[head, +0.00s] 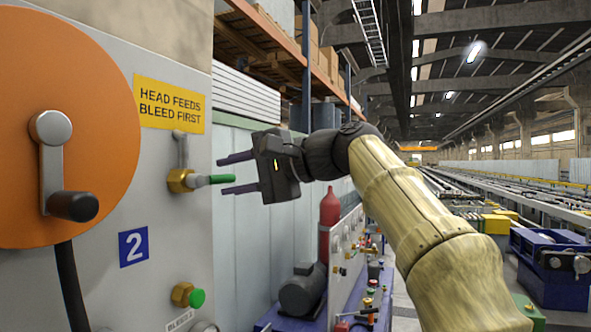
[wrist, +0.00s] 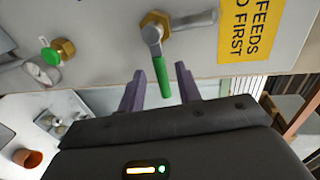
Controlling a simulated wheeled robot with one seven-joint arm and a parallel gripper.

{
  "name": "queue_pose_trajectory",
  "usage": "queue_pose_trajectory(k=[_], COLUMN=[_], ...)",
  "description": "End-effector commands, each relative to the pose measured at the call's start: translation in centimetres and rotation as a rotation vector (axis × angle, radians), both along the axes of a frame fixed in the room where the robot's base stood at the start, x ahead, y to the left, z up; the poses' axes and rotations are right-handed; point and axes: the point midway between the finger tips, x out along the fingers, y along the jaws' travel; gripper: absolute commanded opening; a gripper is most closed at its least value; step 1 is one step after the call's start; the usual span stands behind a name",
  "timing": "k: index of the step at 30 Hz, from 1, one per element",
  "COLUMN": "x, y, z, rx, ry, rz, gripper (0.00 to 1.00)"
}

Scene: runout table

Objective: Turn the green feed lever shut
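The green feed lever (head: 212,180) sits on a brass valve fitting (head: 180,181) on the grey panel, below a yellow sign. It points right in the head view, across the line of the grey pipe (head: 180,150) rising above the fitting. In the wrist view the green lever (wrist: 163,78) points down from its brass fitting (wrist: 155,24). My gripper (head: 222,174) is open, with its purple fingers toward the panel. In the wrist view my gripper (wrist: 160,72) has one finger on each side of the lever's green end, with visible gaps. Contact does not show.
A second brass fitting with a round green knob (head: 196,298) is lower on the panel. A large orange disc with a crank handle (head: 74,206) projects at the left. A yellow sign (head: 170,104) and a blue 2 plate (head: 133,246) are flat on the panel.

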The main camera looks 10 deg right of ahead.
Motion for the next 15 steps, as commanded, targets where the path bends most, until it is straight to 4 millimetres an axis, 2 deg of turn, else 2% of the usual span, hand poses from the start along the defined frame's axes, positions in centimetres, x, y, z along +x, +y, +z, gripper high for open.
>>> queue_pose_trajectory(k=[3,15], x=[-1.1,-4.9], y=[-2.3,-9.0], z=[0.2,1.9], rx=[-0.001,-0.001], ry=[-0.003,-0.003], rz=[-0.005,-0.005], gripper=[0.34,0.34])
